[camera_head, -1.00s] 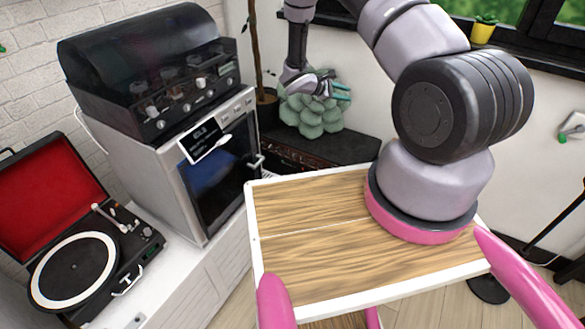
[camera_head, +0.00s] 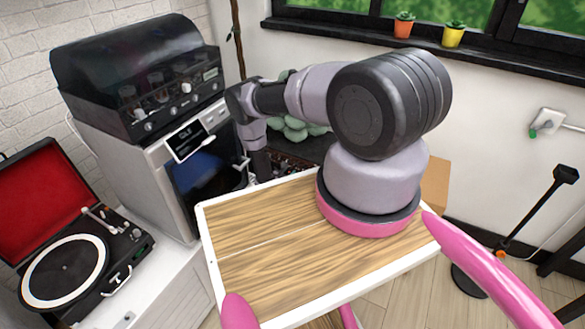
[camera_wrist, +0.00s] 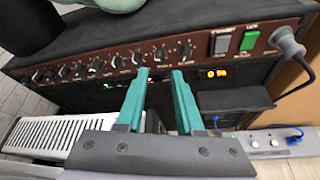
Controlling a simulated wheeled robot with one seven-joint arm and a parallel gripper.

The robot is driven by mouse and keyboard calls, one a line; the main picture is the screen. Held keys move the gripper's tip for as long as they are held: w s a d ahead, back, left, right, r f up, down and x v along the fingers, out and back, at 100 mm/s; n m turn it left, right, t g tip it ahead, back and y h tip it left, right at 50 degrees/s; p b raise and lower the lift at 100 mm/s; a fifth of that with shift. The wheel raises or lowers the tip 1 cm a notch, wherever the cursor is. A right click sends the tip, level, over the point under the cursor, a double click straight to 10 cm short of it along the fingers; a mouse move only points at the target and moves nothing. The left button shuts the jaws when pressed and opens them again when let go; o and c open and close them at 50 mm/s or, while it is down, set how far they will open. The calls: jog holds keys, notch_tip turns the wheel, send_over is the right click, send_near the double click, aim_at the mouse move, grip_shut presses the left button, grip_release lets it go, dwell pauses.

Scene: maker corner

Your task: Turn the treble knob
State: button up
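A black amplifier (camera_wrist: 75,52) with a brown front panel (camera_wrist: 200,47) and a row of several dark knobs fills the upper wrist view. The knob labels are too small to read, so I cannot tell which is the treble knob. My gripper (camera_wrist: 160,72) has two teal fingers, apart with a gap between the tips, pointing at the right part of the knob row. A knob (camera_wrist: 159,55) shows just beyond the gap; I cannot tell whether a finger touches it. In the head view the amplifier (camera_head: 291,161) is partly hidden by my arm, and my gripper is out of sight.
Grey and green switches (camera_wrist: 249,40) and a plugged cable (camera_wrist: 287,38) are at the panel's right. A power strip (camera_wrist: 262,144) lies below right. The white oven (camera_head: 150,165) stands close left of my arm. A pale green plant (camera_head: 294,130) is behind it.

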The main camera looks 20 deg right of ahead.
aim_at(296, 165)
jog(key=x, duration=0.7)
jog(key=shift+w+d+f, duration=0.1)
jog(key=shift+w+d, duration=0.05)
jog(key=shift+d, duration=0.05)
grip_shut()
